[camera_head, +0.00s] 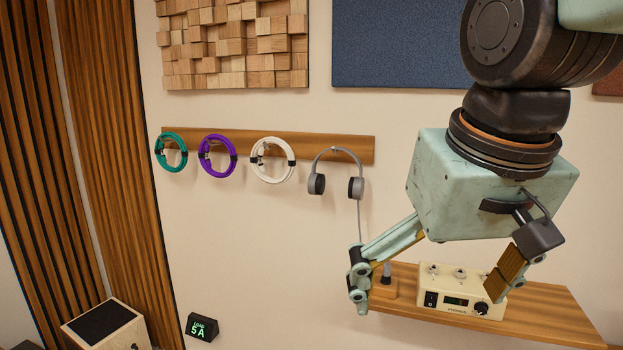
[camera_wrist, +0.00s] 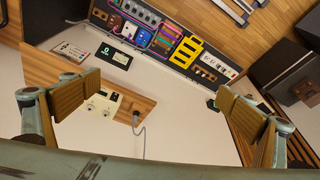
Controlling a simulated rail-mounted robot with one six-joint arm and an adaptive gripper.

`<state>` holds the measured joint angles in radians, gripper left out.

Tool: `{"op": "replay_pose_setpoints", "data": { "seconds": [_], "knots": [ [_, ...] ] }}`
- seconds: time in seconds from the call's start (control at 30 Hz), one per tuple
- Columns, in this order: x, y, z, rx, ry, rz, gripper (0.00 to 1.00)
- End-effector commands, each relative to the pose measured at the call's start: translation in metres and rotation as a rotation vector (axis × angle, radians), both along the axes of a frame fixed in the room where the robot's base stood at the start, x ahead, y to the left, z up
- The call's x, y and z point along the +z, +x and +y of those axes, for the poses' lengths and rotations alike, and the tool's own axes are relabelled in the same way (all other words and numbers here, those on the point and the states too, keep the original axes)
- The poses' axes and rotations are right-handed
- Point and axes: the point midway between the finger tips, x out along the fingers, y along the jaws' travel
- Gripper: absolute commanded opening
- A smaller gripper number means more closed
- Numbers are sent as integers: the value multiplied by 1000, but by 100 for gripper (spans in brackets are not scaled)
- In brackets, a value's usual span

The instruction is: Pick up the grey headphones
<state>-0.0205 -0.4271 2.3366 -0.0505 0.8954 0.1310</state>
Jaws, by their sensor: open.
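The grey headphones (camera_head: 356,188) hang from the right end of a wooden wall rail (camera_head: 220,139) in the head view, ear cups down with dark pads. A thin grey cable (camera_head: 359,220) drops from the right cup and passes behind my gripper. My gripper (camera_head: 435,280) is open and empty, with fingers spread wide, in front of the small shelf and to the lower right of the headphones. The wrist view shows both finger pads (camera_wrist: 160,110) far apart with nothing between them. I do not see the headphones in the wrist view; a grey cable (camera_wrist: 140,130) shows there.
Green (camera_head: 170,166), purple (camera_head: 230,165) and white (camera_head: 290,168) cable coils hang left of the headphones. A wooden shelf (camera_head: 550,315) holds a cream amp box (camera_head: 460,305) and a small wooden block (camera_head: 383,291). A small display (camera_head: 201,327) sits lower left.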

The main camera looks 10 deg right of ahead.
Motion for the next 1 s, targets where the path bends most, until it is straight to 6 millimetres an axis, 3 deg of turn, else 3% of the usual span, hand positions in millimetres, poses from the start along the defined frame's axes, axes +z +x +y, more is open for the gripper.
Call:
{"op": "replay_pose_setpoints", "data": {
  "seconds": [0.1,0.4,1.0],
  "knots": [
    [20,29,-1,-21,-2,1,100],
    [57,98,-2,-76,-5,0,100],
    [107,241,3,-187,-8,-10,100]
  ]
}}
